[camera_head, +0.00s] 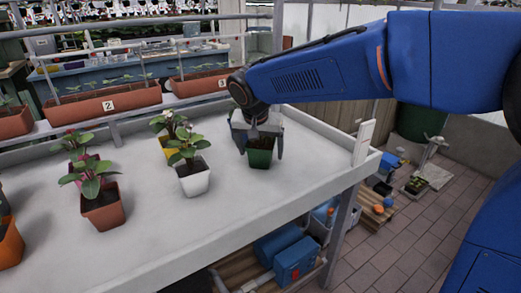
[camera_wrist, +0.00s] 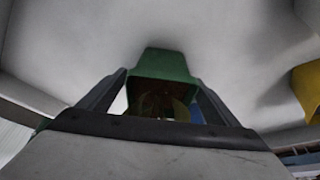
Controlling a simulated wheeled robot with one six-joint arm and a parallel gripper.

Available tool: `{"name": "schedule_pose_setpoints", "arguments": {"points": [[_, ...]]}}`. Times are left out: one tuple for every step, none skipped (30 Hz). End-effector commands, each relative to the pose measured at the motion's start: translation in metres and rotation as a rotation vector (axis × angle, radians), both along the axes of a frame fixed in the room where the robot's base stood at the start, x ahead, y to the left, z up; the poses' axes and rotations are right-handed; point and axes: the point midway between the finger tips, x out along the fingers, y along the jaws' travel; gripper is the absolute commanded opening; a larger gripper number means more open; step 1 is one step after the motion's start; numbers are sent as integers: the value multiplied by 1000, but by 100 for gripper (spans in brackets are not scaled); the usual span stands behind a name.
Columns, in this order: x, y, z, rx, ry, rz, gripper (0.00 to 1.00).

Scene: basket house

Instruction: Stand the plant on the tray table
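A small plant in a dark green pot (camera_head: 260,157) is at the right part of the white tray table (camera_head: 305,165), upright, its base at or close to the surface. My gripper (camera_head: 262,146) points down over it, with one finger on each side of the pot's rim. In the wrist view the green pot (camera_wrist: 163,64) sits between my two fingers (camera_wrist: 162,88), their tips right at its edges. I cannot tell whether they press on it. The gripper mostly hides the plant's leaves.
A white pot with a leafy plant (camera_head: 194,178) stands just left of the green pot. A yellow pot (camera_head: 169,150) and an orange-brown pot (camera_head: 103,208) stand farther left. Long planters (camera_head: 104,103) line the back.

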Motion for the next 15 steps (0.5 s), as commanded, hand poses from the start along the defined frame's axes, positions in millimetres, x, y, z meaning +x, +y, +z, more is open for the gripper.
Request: {"name": "schedule_pose_setpoints", "arguments": {"points": [[0, 0, 0, 0, 0, 0, 84], [0, 0, 0, 0, 0, 0, 84], [0, 0, 0, 0, 0, 0, 84], [0, 0, 1, 0, 0, 0, 84], [0, 0, 2, 0, 0, 0, 84], [0, 0, 3, 1, -1, 0, 84], [-1, 0, 5, 1, -1, 0, 84], [-2, 1, 8, 2, -1, 1, 84], [-3, 1, 12, 1, -2, 1, 84], [-5, 1, 16, 1, -2, 1, 84], [-7, 2, 20, 2, -1, 1, 84], [-9, 2, 26, 3, -3, 0, 84], [-11, 3, 31, 3, -3, 0, 84], [-13, 3, 37, 3, -3, 0, 84], [-16, 4, 44, 4, -3, 1, 84]]}}
